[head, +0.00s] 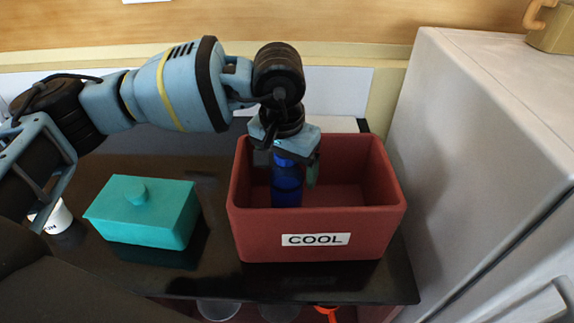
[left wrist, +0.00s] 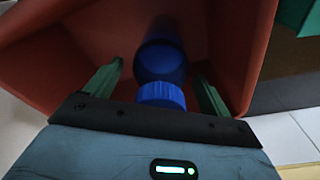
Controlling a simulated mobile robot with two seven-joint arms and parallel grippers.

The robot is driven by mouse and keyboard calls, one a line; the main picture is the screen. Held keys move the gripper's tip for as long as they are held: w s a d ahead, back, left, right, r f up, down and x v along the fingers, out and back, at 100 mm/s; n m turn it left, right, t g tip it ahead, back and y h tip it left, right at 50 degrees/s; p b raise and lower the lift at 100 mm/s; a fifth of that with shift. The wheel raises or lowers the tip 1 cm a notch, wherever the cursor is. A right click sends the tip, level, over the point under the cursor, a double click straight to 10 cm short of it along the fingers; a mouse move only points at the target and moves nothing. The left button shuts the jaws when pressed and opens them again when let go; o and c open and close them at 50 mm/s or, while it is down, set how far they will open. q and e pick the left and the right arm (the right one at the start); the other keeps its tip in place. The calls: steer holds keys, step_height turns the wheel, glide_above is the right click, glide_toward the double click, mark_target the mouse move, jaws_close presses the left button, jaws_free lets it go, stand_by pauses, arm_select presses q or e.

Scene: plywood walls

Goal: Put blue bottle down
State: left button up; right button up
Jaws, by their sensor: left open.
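The blue bottle (head: 287,186) stands inside the red box labelled COOL (head: 318,222), in its left half. My left gripper (head: 291,158) reaches down into the box from above, over the bottle. In the left wrist view the bottle (left wrist: 161,60) shows its ribbed cap between the two green fingers of the gripper (left wrist: 160,85). The fingers are apart, with gaps on both sides of the bottle. The red box wall (left wrist: 245,40) surrounds them there. The bottle's base is hidden by the front wall of the box in the head view. My right gripper is not in view.
A teal lidded box (head: 145,215) stands left of the red box on the dark counter (head: 215,265). A white cup (head: 52,218) is at the far left. A large grey-white cabinet (head: 480,150) stands close on the right. Free counter shows between the two boxes.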

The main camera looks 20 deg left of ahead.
arm_select(q)
steer(key=r, duration=0.3)
steer(key=s+r, duration=0.1)
steer(key=r, duration=0.3)
steer(key=r+b, duration=0.1)
steer(key=r, duration=0.3)
steer(key=shift+s+a+r, duration=0.15)
steer(key=shift+r, duration=0.45)
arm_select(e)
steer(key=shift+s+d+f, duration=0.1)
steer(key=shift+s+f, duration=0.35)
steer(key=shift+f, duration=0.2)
